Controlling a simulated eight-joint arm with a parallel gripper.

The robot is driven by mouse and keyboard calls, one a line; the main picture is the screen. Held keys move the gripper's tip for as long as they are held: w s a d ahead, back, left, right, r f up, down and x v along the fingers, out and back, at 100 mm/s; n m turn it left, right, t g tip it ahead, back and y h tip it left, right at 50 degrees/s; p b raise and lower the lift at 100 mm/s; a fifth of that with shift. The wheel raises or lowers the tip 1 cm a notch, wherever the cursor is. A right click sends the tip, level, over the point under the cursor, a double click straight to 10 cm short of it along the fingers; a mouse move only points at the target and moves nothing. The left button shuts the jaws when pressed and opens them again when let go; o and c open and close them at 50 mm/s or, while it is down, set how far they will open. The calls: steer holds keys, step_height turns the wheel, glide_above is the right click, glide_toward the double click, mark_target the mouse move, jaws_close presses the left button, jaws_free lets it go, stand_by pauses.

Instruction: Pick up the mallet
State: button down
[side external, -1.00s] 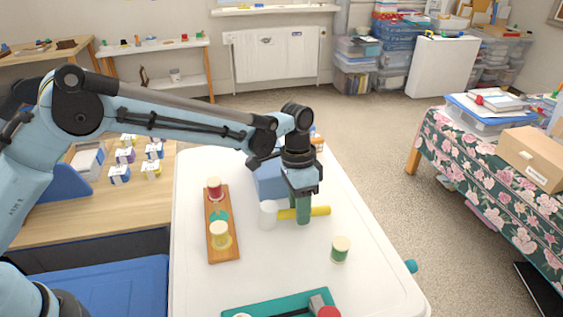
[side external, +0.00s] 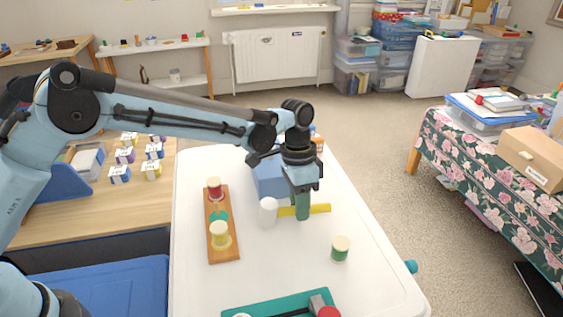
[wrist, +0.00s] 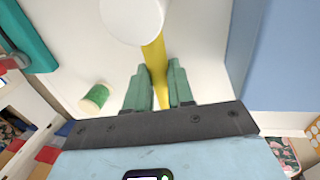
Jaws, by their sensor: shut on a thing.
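The mallet has a white cylindrical head (side external: 268,212) and a yellow handle (side external: 319,209). My gripper (side external: 302,210) points down over the white table and is shut on the handle. In the wrist view the yellow handle (wrist: 154,60) runs between the two green fingers of my gripper (wrist: 156,78), and the white head (wrist: 136,15) lies ahead of them at the top edge. The head appears upright. The frames do not clearly show how far the mallet is above the table.
A blue block (side external: 270,180) stands close behind the mallet. A wooden board (side external: 224,250) with several coloured pieces lies to the left. A teal tray (side external: 240,305) with a grey-and-red tool (side external: 326,310) lies at the front.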

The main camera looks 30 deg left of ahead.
steer(key=r, duration=0.2)
steer(key=s+r, duration=0.1)
steer(key=r, duration=0.1)
steer(key=shift+d+r, duration=0.1)
steer(key=shift+d, duration=0.3)
steer(key=s+d+r, duration=0.5)
steer(key=s+r, duration=0.1)
steer(key=s, duration=0.2)
steer(key=w+a+r+n+t, duration=0.1)
steer(key=w+a+r+n, duration=0.2)
steer(key=a, duration=0.6)
steer(key=w+a+r+n+t+h, duration=0.1)
steer(key=w+a+r+n, duration=0.1)
steer(key=a, duration=0.7)
steer(key=shift+w+a+r+n+t, duration=0.3)
steer(key=shift+w+r+n, duration=0.1)
steer(key=shift+r, duration=0.5)
steer(key=shift+f, duration=0.1)
steer(key=shift+a+x, duration=0.2)
steer(key=shift+x, duration=0.6)
steer(key=shift+a+x, duration=0.15)
steer(key=shift+x, duration=0.65)
steer(key=shift+s+f, duration=0.15)
